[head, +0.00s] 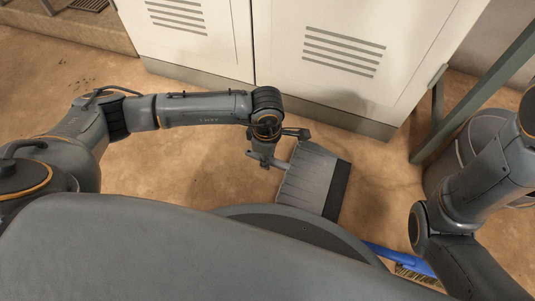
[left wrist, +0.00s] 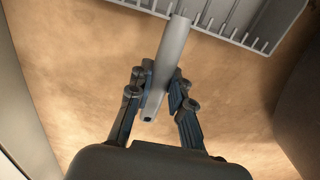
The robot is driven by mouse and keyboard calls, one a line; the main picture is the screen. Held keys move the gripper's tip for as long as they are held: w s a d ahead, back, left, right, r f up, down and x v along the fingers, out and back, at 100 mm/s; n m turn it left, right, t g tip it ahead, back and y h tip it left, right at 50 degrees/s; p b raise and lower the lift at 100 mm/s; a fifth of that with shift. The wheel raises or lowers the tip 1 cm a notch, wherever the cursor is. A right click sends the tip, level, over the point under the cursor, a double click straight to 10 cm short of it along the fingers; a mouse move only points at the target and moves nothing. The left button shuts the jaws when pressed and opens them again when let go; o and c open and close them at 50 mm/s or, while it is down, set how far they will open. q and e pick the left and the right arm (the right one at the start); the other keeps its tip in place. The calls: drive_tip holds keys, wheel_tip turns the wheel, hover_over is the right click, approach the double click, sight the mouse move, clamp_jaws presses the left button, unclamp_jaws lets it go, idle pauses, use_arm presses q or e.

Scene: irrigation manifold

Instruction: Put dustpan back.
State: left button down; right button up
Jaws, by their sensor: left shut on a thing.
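A grey dustpan (head: 308,178) with a dark front edge is in the head view, in front of the white cabinets. My left gripper (head: 271,159) is shut on its handle. In the left wrist view the grey handle (left wrist: 170,62) lies between the two fingers of the left gripper (left wrist: 161,92), and the ribbed pan (left wrist: 225,14) extends beyond at the top. The dustpan is over the brown floor; I cannot tell whether it touches it. My right arm is at the right of the head view, but its gripper is out of view.
White vented cabinets (head: 345,50) stand along the back. A blue-handled brush (head: 400,258) lies on the floor at lower right, partly hidden by my body. A grey bin (head: 465,150) and a slanted green-grey post (head: 478,88) are at the right. Floor at left is clear.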

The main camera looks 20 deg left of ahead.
use_arm(q)
drive_tip(key=shift+f, duration=0.5)
drive_tip(key=c, duration=1.1)
unclamp_jaws()
drive_tip(key=shift+c, duration=0.2)
wheel_tip(320, 180, up, 12)
